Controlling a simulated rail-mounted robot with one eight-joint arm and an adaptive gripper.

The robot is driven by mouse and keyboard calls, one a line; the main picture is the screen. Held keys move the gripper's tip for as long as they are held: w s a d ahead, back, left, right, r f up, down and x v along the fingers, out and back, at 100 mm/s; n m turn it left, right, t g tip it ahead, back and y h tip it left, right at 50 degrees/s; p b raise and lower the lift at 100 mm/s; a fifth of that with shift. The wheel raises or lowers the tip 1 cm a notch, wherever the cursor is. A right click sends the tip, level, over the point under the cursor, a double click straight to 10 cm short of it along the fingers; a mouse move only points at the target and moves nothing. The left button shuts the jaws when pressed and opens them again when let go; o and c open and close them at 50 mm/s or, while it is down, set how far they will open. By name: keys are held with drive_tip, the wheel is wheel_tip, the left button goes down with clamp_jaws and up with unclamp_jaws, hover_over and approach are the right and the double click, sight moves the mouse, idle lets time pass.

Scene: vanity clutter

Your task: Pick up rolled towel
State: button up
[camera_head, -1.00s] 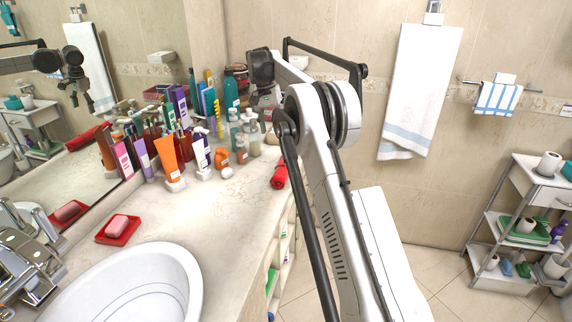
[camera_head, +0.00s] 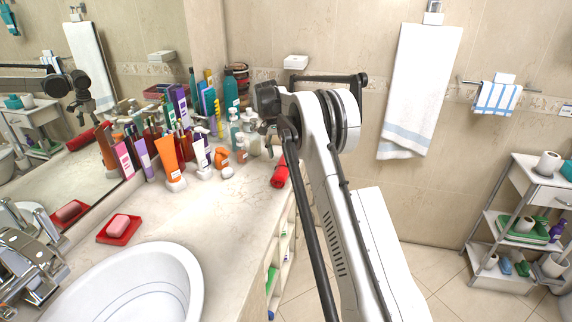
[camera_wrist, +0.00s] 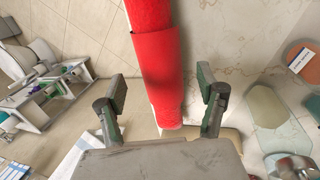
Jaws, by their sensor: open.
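The rolled towel is red (camera_head: 280,174) and lies on the right edge of the vanity counter, partly hidden behind my arm in the head view. In the wrist view the rolled towel (camera_wrist: 155,70) runs from the top edge down to between my fingers. My gripper (camera_wrist: 163,103) is open, with one finger on each side of the towel and a gap on both sides. Whether the fingers are level with the towel or above it I cannot tell. In the head view my gripper (camera_head: 268,128) is above the counter, beyond the towel, partly hidden by my arm.
Several bottles and tubes, among them an orange tube (camera_head: 168,160), crowd the counter left of the towel. A red soap dish (camera_head: 119,238) and a white sink (camera_head: 130,290) are at the front left. The counter (camera_head: 215,215) between them and the towel is clear.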

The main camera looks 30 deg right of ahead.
sight(285, 158)
drive_tip(key=x, duration=0.4)
drive_tip(key=c, duration=1.4)
drive_tip(key=shift+o, duration=0.2)
